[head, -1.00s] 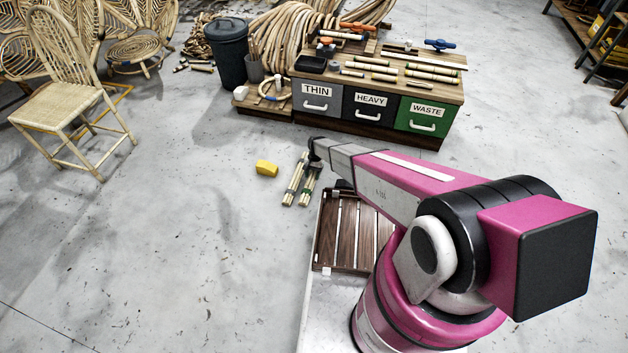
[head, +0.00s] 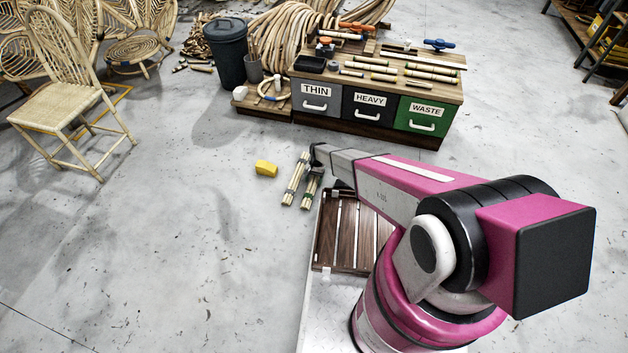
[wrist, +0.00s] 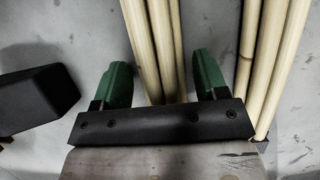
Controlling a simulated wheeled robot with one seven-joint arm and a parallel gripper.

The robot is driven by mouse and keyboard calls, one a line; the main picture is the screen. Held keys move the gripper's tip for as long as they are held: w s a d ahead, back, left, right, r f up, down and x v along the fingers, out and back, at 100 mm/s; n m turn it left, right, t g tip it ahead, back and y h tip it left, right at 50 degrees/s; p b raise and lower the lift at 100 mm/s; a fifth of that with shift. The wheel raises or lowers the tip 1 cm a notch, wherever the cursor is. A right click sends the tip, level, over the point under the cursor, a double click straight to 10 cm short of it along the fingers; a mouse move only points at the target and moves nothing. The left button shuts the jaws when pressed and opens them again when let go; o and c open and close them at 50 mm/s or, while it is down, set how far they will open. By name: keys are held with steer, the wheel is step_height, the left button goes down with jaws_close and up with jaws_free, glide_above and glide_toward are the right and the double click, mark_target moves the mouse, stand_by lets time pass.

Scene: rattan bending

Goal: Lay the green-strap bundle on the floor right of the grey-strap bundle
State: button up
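Two pale cane bundles lie side by side on the floor in the head view. The grey-strap bundle (head: 296,180) is on the left, and the green-strap bundle (head: 311,190) is just right of it with a narrow gap. My gripper (wrist: 162,82) is low over the green-strap bundle's far end. In the wrist view its two green fingers stand apart on either side of the canes (wrist: 157,45), with slim gaps showing. The other bundle's canes (wrist: 270,60) lie outside the fingers at the right. The straps are mostly hidden in the wrist view.
A slatted wooden tray (head: 342,235) is close in front, beside my arm. A drawer bench (head: 375,105) with labelled drawers stands behind. A rattan chair (head: 65,105) is at the left; open floor lies between.

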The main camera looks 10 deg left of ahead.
steer(key=shift+o, duration=0.2)
steer(key=shift+r, duration=0.15)
steer(key=a+v, duration=0.1)
steer(key=v, duration=1.1)
steer(key=s+d+r+t, duration=0.1)
steer(key=s+d+r, duration=0.3)
steer(key=d+r, duration=0.65)
steer(key=s+d+r+t, duration=0.1)
steer(key=s+d+r, duration=0.55)
steer(key=r, duration=0.65)
steer(key=s+d+r+t, duration=0.1)
steer(key=s+d+r, duration=0.6)
steer(key=d+r, duration=0.1)
steer(key=s+d+r+n+t, duration=0.1)
steer(key=s+d+r, duration=0.5)
steer(key=r, duration=0.5)
steer(key=shift+s+d+r+n+h, duration=0.2)
steer(key=shift+s+d+n+h, duration=0.15)
steer(key=shift+d, duration=0.65)
